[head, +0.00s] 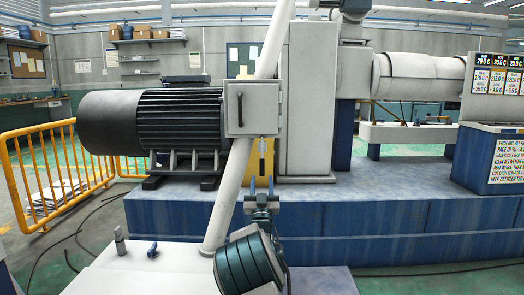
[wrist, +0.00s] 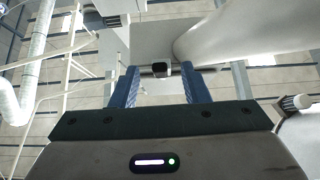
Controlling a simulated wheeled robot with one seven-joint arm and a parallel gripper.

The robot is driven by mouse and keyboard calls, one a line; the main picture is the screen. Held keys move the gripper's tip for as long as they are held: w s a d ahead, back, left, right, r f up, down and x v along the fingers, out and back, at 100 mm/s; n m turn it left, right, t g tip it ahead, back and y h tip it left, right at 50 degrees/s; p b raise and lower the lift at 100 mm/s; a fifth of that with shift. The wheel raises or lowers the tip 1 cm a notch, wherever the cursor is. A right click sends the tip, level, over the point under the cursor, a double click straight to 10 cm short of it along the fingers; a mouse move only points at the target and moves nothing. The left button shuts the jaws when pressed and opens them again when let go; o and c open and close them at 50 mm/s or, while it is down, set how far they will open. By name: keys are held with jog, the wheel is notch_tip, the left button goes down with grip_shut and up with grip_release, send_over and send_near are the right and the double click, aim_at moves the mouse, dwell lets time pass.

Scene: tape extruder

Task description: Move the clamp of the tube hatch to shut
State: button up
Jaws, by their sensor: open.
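The tube hatch (head: 251,108) is a pale grey square box on the slanted white tube (head: 228,195), with a dark vertical handle (head: 240,108) on its left front. It looks closed in the head view. My gripper (head: 261,184) is below the hatch, pointing up, open and empty. In the wrist view the two blue fingers of my gripper (wrist: 161,88) stand apart. A small dark-ended piece (wrist: 161,69) shows between them, beyond the tips; it may be the clamp, but I cannot tell. The white tube (wrist: 240,32) runs at the upper right there.
A large dark motor (head: 150,120) stands left of the hatch on a blue base (head: 350,225). A grey column (head: 310,95) stands right behind it. A yellow railing (head: 60,165) is at the left. Open air surrounds my gripper below the hatch.

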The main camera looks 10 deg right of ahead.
jog(key=shift+v, duration=2.3)
jog(key=s+a+f+p, duration=0.1)
jog(key=s+a+p, duration=0.15)
jog(key=s, duration=0.55)
jog(key=s+a+f+p, duration=0.1)
jog(key=s+f+p, duration=0.15)
jog(key=s, duration=0.45)
jog(key=s+d+r+m+g+y+p, duration=0.1)
jog(key=d+r+g+p, duration=0.1)
jog(key=r+g+p, duration=0.5)
jog(key=s+d+r+m+g+y+p, duration=0.1)
jog(key=r+g+y+p, duration=0.15)
jog(key=r+p, duration=0.7)
jog(key=s+r+n+g+p, duration=0.1)
jog(key=s+r+g+p, duration=0.3)
jog(key=s, duration=0.6)
jog(key=s+r+n+g+y+p, duration=0.1)
jog(key=s+r+g+p, duration=0.3)
jog(key=s+r+p, duration=0.3)
jog(key=s+r+n+g+p, duration=0.2)
jog(key=s+r+g+p, duration=0.3)
jog(key=s+p, duration=0.5)
jog(key=s+r, duration=0.1)
jog(key=s, duration=0.2)
jog(key=shift+s+a+r, duration=0.25)
jog(key=shift+s+r, duration=0.05)
jog(key=shift+r, duration=0.05)
